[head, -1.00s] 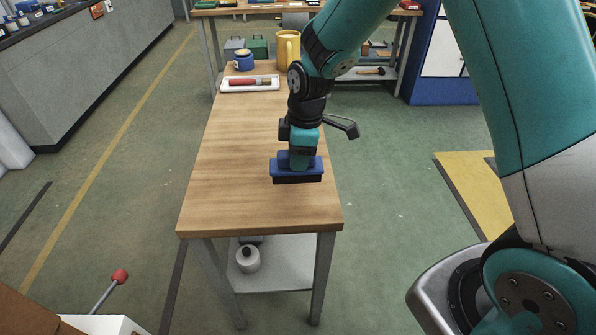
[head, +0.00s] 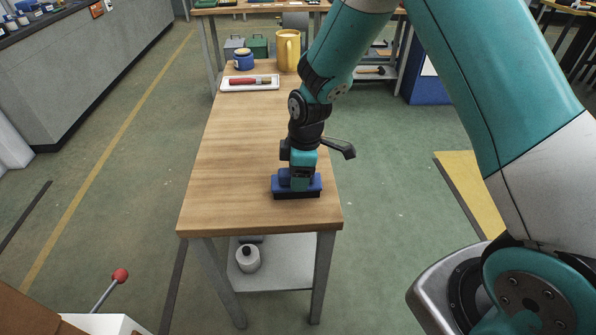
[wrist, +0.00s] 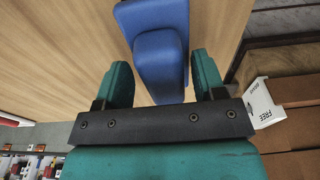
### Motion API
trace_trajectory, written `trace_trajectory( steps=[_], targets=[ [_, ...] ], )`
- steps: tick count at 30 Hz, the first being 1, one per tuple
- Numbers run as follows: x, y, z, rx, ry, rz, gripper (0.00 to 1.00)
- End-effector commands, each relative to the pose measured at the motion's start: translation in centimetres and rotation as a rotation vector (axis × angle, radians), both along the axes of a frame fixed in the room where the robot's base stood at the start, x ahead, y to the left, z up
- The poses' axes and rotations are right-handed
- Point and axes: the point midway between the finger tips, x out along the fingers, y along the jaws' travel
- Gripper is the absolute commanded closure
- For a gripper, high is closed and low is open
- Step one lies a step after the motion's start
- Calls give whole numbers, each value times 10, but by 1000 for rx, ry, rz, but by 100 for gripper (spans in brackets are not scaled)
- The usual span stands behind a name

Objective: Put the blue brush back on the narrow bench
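The blue brush (head: 283,188) has a blue back and dark bristles facing down. It is low at the near end of the narrow bench (head: 240,150), level, at or just above the wooden top; I cannot tell if the bristles touch. My gripper (head: 303,178) points down at the brush. The bristles are hidden there.
A white tray (head: 233,87) with a red-handled brush, a blue mug (head: 243,62) and a yellow pitcher (head: 288,52) stand at the bench's far end. A white pot (head: 247,260) is on the lower shelf. The bench's middle and near left are clear.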

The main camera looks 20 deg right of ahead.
Motion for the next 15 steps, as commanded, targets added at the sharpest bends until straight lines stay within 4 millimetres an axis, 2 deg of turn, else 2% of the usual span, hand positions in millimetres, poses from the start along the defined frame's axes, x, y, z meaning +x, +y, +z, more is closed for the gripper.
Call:
trace_trajectory(
  steps=[8,11,15],
  targets=[
    [0,0,1,0,1,0,36],
    [0,0,7,0,-2,0,36],
    [0,-3,29,2,-5,-1,36]
  ],
)
